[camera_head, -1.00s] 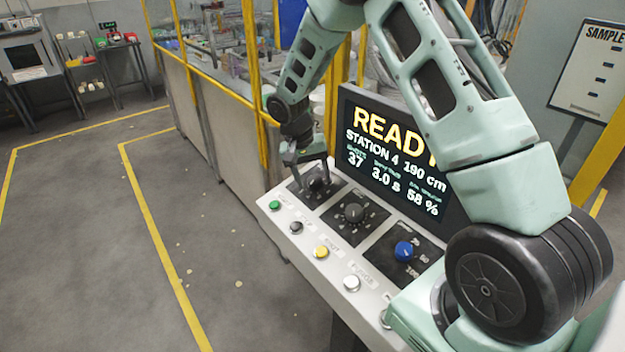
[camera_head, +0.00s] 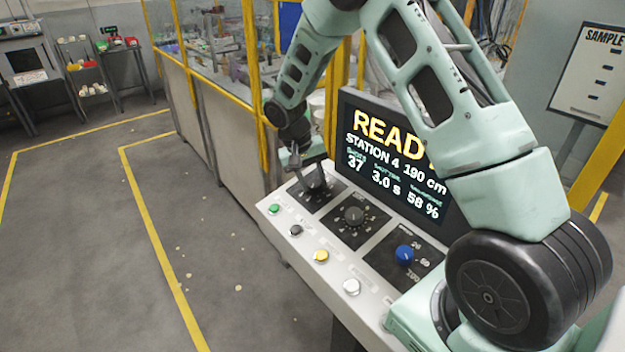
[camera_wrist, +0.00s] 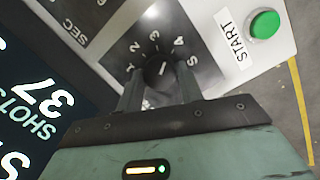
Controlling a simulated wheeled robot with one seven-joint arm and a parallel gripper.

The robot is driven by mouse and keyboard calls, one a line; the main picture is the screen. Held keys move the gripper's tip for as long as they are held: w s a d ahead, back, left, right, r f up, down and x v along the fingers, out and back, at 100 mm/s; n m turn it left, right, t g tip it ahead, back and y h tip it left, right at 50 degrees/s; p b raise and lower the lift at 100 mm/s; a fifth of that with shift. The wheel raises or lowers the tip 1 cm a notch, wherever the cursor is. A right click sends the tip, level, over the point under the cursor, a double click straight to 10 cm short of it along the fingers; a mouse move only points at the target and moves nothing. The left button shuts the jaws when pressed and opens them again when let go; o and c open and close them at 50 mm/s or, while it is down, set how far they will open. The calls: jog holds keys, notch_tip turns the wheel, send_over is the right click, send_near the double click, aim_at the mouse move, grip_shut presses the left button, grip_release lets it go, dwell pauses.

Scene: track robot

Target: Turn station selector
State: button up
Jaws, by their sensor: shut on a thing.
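The station selector is a small black knob (camera_wrist: 158,70) on a dark plate with numbers around it, of which 2, 3, 4 and 5 can be read. In the head view the knob (camera_head: 316,182) is at the panel's far left end, partly hidden by my gripper (camera_head: 309,168). In the wrist view my gripper (camera_wrist: 159,82) has one finger on each side of the knob, shut on it. A light mark shows on the knob's face; its exact number is hard to tell. The screen (camera_head: 385,158) reads "STATION 4" and "190 cm", with "READY" partly covered by my arm.
A second black knob (camera_head: 354,216) and a blue knob (camera_head: 404,254) sit further along the panel. The green START button (camera_wrist: 265,24) is close to the selector. Black (camera_head: 296,230), yellow (camera_head: 321,256) and white (camera_head: 351,287) buttons line the front edge. A yellow-framed fence (camera_head: 215,85) stands behind.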

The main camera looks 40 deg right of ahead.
jog(key=n+h, duration=0.1)
jog(key=n, duration=0.6)
jog(key=shift+a+b, duration=0.15)
jog(key=shift+b, duration=0.25)
jog(key=n, duration=0.5)
jog(key=shift+t+h, duration=0.3)
jog(key=shift+t, duration=0.1)
jog(key=n, duration=0.3)
jog(key=shift+s+n, duration=0.1)
jog(key=shift+n, duration=0.2)
jog(key=n+t+p, duration=0.1)
jog(key=n, duration=0.2)
jog(key=shift+s+n+h, duration=0.1)
jog(key=shift+n+h, duration=0.2)
jog(key=shift+n, duration=0.1)
jog(key=n+p, duration=0.1)
jog(key=n, duration=0.2)
jog(key=shift+n+t, duration=0.4)
jog(key=n+p, duration=0.2)
jog(key=n, duration=0.2)
jog(key=shift+r+t, duration=0.1)
jog(key=shift+t, duration=0.2)
jog(key=shift+s+n+y+p, duration=0.1)
jog(key=shift+n+y+p, duration=0.4)
jog(key=shift+n, duration=1.2)
